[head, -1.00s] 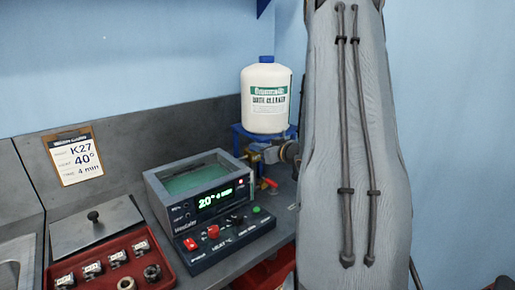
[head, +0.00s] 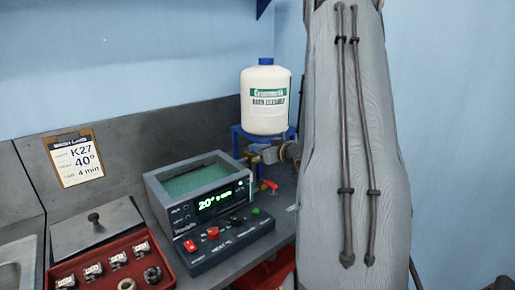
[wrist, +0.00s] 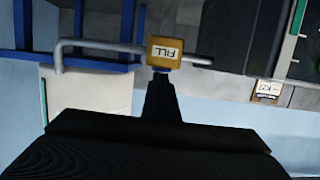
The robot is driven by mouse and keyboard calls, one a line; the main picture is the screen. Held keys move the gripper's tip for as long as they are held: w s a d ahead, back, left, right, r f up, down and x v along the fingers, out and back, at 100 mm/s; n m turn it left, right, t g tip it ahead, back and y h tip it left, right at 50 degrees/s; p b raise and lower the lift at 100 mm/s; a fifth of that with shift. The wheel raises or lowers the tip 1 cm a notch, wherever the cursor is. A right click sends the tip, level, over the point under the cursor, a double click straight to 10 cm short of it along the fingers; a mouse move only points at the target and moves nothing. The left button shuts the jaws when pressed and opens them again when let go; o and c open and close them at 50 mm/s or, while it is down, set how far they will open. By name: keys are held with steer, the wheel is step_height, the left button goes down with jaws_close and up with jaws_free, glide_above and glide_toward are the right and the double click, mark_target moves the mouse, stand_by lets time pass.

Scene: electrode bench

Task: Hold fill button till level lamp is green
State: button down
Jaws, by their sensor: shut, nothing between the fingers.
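The yellow block marked FILL (wrist: 165,52) shows upside down in the wrist view, on a grey pipe. My gripper (wrist: 160,78) is shut and empty, its tip right at the block's near edge; I cannot tell whether it touches or presses. In the head view a brass-coloured fitting (head: 269,155) sits beside the bath, in front of the blue stand, and my arm hides part of that area. The bath unit (head: 195,185) has a lit display reading 20°.
A white bottle (head: 265,97) stands on a blue stand (head: 238,140). A red lever (head: 268,184) sits beside the bath. A control box (head: 225,240) with red, black and green controls is in front. A red tray (head: 165,270) of metal parts and a K27 card (head: 75,158) are left.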

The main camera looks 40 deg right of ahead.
steer(key=s+r+b, duration=0.1)
steer(key=s+r, duration=0.5)
steer(key=s, duration=0.3)
steer(key=shift+s+d, duration=0.15)
steer(key=shift+s, duration=0.15)
stand_by(0.8)
